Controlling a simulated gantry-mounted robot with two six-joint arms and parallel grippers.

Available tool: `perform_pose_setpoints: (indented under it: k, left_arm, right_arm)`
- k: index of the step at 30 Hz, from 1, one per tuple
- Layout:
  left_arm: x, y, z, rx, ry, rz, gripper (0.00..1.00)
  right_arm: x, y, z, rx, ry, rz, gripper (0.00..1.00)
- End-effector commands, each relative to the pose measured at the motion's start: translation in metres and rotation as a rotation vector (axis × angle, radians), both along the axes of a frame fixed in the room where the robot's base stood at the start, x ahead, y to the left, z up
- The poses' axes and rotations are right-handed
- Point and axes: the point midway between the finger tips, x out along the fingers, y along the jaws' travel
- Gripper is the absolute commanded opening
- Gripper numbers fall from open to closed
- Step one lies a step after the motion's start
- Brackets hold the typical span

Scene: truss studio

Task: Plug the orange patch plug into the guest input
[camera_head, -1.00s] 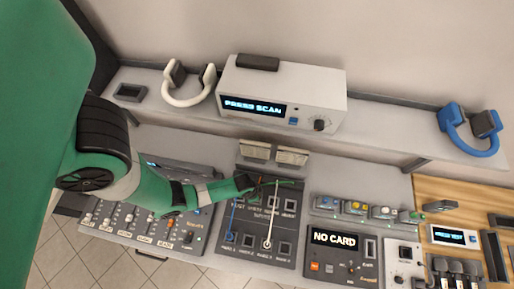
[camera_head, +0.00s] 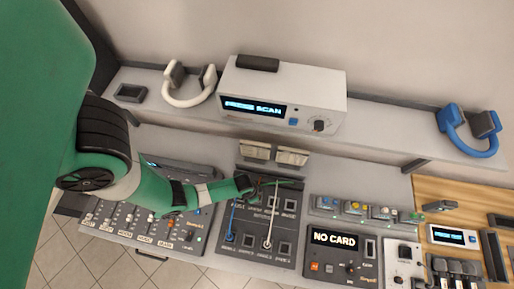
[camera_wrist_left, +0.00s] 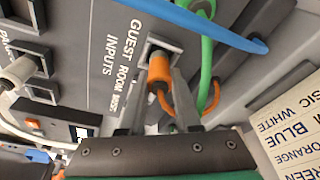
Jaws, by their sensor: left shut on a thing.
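The orange patch plug (camera_wrist_left: 158,72) is between the fingers of my left gripper (camera_wrist_left: 162,88) in the left wrist view. Its front end is at a square socket (camera_wrist_left: 170,48) beside the lettering "GUEST", "ROOM" and "INPUTS". I cannot tell how deep it sits. Its orange cable (camera_wrist_left: 188,112) loops to the right. In the head view my left gripper (camera_head: 252,184) is over the upper left of the dark patch panel (camera_head: 258,256) and hides the plug. My right gripper is not in view.
A green cable (camera_wrist_left: 207,65) and a blue cable (camera_wrist_left: 215,25) pass close to the right of the plug. A white plug (camera_wrist_left: 18,72) sits at another socket on the left. A printed colour card (camera_wrist_left: 290,125) stands at the right.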

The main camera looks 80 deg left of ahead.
Motion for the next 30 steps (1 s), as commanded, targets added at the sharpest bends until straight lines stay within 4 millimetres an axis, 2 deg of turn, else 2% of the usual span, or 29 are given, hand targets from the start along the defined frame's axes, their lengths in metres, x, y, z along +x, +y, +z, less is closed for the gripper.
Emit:
perform_pose_setpoints:
  k: [21,22,23,30]
  left_arm:
    - [0.0,0.0,-0.013,0.0,0.0,0.0,0.0]
    - [0.0,0.0,-0.012,0.0,0.0,0.0,0.37]
    - [0.0,0.0,-0.012,0.0,0.0,0.0,0.42]
    - [0.0,0.0,-0.012,0.0,0.0,0.0,0.44]
  right_arm:
    - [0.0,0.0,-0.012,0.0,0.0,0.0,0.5]
    - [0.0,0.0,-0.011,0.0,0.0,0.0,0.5]
    - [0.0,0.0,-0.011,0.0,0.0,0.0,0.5]
    - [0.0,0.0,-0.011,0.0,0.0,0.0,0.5]
